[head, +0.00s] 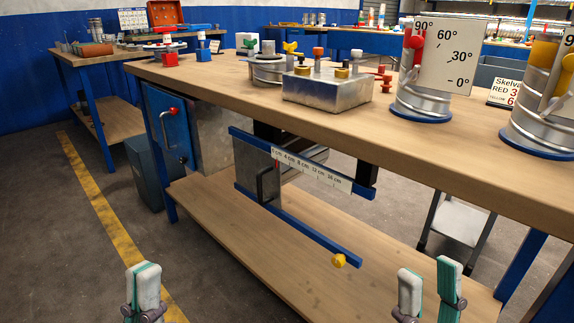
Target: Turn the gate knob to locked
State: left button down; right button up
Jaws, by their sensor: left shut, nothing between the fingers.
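A yellow knob (339,261), which looks like the gate knob, sits near the right end of the lower blue rail (310,236) under the workbench. Its turned position is too small to tell. A grey sliding gate panel (256,175) with a black handle (265,187) stands at the left end between the two blue rails. My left gripper (144,275) is shut and empty at the bottom left, well apart from the knob. My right gripper (430,282) is open and empty at the bottom right, to the right of the knob and apart from it.
The workbench top (300,122) overhangs the rails, with a metal box (328,90) and duct pieces on it. A lower wooden shelf (225,225) lies beneath the rails. A blue door with a red-knobbed lever (173,111) is at the left. A grey stool (458,220) stands behind.

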aim_at(338, 260)
jog(key=i+j+z, duration=0.2)
jog(key=z, duration=0.15)
jog(key=i+j+z, duration=0.15)
jog(key=j+z, duration=0.25)
jog(key=i+j+z, duration=0.15)
jog(key=j+z, duration=0.6)
jog(key=i+l, duration=0.05)
